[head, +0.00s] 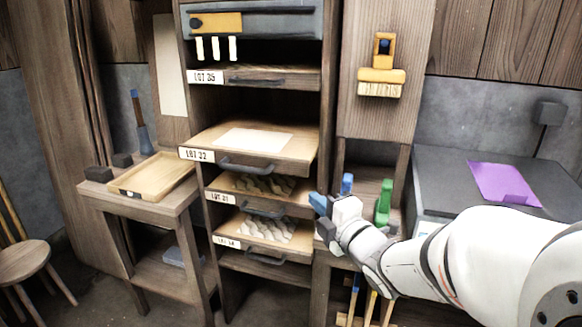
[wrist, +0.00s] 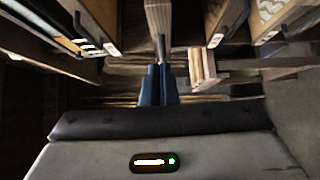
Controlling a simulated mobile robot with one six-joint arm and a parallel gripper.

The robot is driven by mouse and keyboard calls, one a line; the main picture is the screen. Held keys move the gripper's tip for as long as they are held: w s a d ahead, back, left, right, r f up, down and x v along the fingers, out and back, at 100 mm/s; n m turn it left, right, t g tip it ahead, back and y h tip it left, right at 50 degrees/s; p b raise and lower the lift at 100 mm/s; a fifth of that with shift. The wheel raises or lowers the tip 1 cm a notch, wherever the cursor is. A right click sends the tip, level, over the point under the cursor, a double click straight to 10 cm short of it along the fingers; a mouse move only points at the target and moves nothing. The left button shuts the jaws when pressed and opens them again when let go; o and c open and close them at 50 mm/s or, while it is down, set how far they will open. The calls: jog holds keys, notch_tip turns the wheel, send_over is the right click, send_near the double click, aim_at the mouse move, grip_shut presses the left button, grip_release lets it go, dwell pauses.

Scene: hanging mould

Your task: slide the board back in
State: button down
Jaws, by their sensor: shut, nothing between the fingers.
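Several wooden boards sit in the tall rack. The board labelled LOT 22 (head: 296,150) sticks out toward me, with a pale sheet on top and a dark handle on its front. Below it, the board labelled LOT 21 (head: 221,182) and a lower board (head: 282,243) also stick out, each bearing rows of pale lumps. My gripper (head: 318,202) is at the right of the rack, near the right end of the LOT 21 board, apart from the LOT 22 handle. In the wrist view its blue fingers (wrist: 158,68) are together and empty.
The LOT 25 board (head: 250,76) is above. A side table (head: 185,207) with a wooden tray (head: 150,178) stands left, a stool (head: 22,258) farther left. A dark-topped unit (head: 440,180) with a purple sheet is right. A green thing (head: 383,205) stands beside the rack.

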jog(key=shift+w+a+p, duration=0.35)
jog(key=shift+w+p, duration=0.65)
jog(key=shift+w, duration=0.95)
jog(key=shift+w+a+p, duration=0.4)
jog(key=shift+w+p, duration=0.6)
jog(key=shift+w, duration=0.95)
jog(key=shift+w+a+p, duration=0.35)
jog(key=shift+w+p, duration=0.65)
jog(key=shift+w, duration=0.95)
